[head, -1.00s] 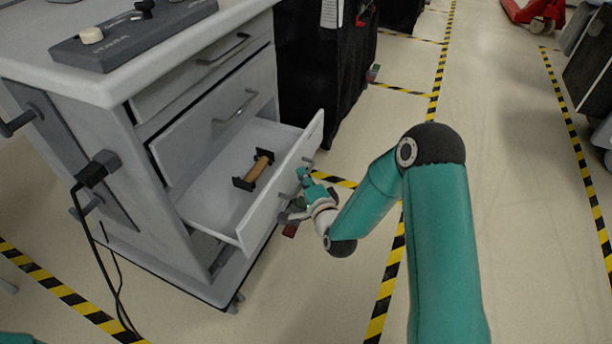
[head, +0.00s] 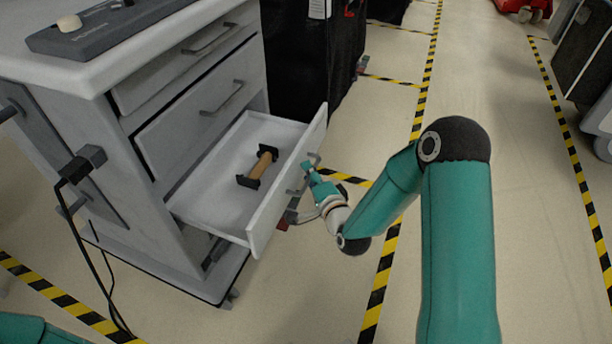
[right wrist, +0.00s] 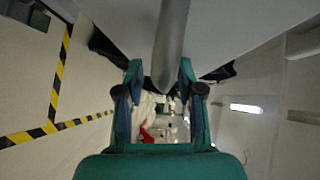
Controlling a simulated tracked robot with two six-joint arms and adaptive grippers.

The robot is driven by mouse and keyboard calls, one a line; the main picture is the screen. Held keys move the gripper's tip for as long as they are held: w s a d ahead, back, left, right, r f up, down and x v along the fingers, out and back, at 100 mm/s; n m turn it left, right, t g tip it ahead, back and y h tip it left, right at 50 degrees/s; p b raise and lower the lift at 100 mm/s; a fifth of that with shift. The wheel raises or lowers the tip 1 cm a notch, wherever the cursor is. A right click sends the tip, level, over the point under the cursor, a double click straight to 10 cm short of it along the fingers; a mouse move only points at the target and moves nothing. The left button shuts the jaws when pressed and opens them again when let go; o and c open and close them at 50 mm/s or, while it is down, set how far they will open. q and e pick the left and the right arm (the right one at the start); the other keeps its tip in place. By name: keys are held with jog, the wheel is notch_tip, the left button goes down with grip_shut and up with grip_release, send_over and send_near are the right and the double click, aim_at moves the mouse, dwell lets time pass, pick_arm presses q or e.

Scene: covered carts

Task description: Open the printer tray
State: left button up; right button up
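No printer shows. The grey cart's lowest drawer (head: 287,190) is pulled well out. A brown spool-like part with black ends (head: 263,165) lies inside it. My right gripper (head: 312,180) is at the drawer's front, on its handle (head: 292,212). In the right wrist view the handle bar (right wrist: 171,45) runs between the two fingers of the right gripper (right wrist: 160,72); contact with the left finger is hard to see. My left gripper is out of view; only a bit of teal arm shows at the lower left.
The two upper drawers (head: 200,108) are shut. A dark grey device (head: 105,28) lies on the cart top (head: 40,55). A black covered cart (head: 305,65) stands behind.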

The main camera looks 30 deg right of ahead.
jog(key=shift+d+r, duration=0.1)
jog(key=s, duration=0.7)
jog(key=shift+s+a+r, duration=0.2)
jog(key=shift+a+r, duration=0.05)
jog(key=shift+r, duration=0.15)
